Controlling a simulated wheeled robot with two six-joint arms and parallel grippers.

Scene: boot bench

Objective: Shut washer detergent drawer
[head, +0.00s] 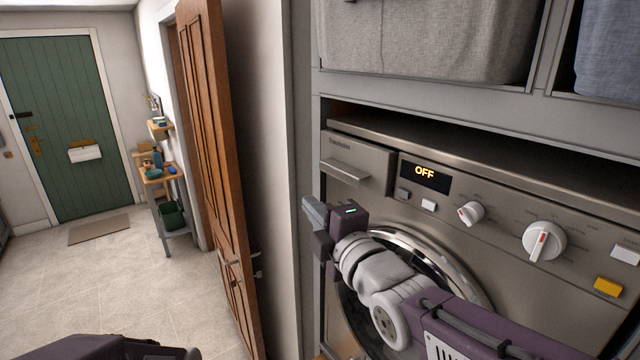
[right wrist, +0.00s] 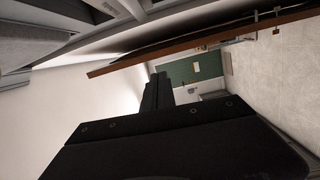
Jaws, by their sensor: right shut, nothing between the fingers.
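The washer (head: 470,215) fills the right side of the head view. Its detergent drawer (head: 352,158) is at the panel's upper left, with a bar handle (head: 346,172). The drawer front seems to stand slightly out from the panel; how far is hard to tell. My left gripper is out of view.
Grey fabric bins (head: 430,40) sit on the shelf above the washer. An open brown wooden door (head: 215,150) stands to the left. Beyond it are a green door (head: 70,125), a doormat (head: 99,229) and a small side table (head: 160,174). The tiled floor between is clear.

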